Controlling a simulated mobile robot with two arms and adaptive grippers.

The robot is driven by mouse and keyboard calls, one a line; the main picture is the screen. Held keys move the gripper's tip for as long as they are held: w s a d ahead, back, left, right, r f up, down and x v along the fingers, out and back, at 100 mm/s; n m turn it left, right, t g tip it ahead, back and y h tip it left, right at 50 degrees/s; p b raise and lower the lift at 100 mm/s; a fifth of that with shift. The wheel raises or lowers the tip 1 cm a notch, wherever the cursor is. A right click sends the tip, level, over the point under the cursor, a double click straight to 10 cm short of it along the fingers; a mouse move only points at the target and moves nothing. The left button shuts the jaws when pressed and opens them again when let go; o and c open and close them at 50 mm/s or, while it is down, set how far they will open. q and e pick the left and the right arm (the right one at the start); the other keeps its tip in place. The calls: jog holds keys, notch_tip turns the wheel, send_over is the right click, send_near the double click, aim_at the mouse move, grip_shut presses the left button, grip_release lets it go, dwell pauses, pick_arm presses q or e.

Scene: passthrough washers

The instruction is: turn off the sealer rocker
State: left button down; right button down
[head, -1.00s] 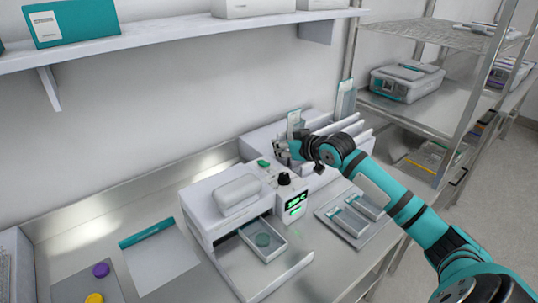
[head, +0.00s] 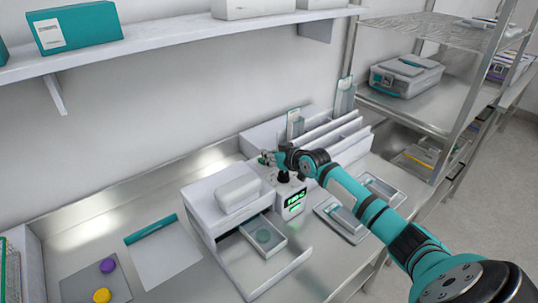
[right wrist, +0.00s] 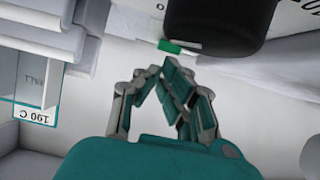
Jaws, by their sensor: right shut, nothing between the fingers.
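The sealer (head: 222,192) is a white box on the steel bench, with a lit green display (head: 293,203) on its front. A black knob (head: 284,176) stands on its top panel and fills the top of the right wrist view (right wrist: 220,22). The small green rocker (right wrist: 176,47) shows beside the knob in the right wrist view, partly covered by it. In the head view my gripper hides the rocker or blends with it. My right gripper (head: 268,158) is shut and empty over the panel, its fingertips close to the rocker; contact cannot be told. My left gripper is not in view.
An open drawer (head: 280,246) with a small tray juts from the sealer's front. A white rack (head: 332,137) with upright pouches stands behind my right gripper. Flat trays (head: 340,222) lie to the right. A wall shelf (head: 160,42) hangs above the bench.

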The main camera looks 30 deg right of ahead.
jog(key=b, duration=0.1)
jog(key=f+b, duration=0.1)
jog(key=b, duration=0.1)
jog(key=shift+s+f+t, duration=0.3)
jog(key=shift+t, duration=0.1)
jog(key=shift+s+r, duration=0.1)
jog(key=shift+r, duration=0.35)
jog(key=shift+r+p, duration=0.7)
jog(key=shift+p, duration=0.1)
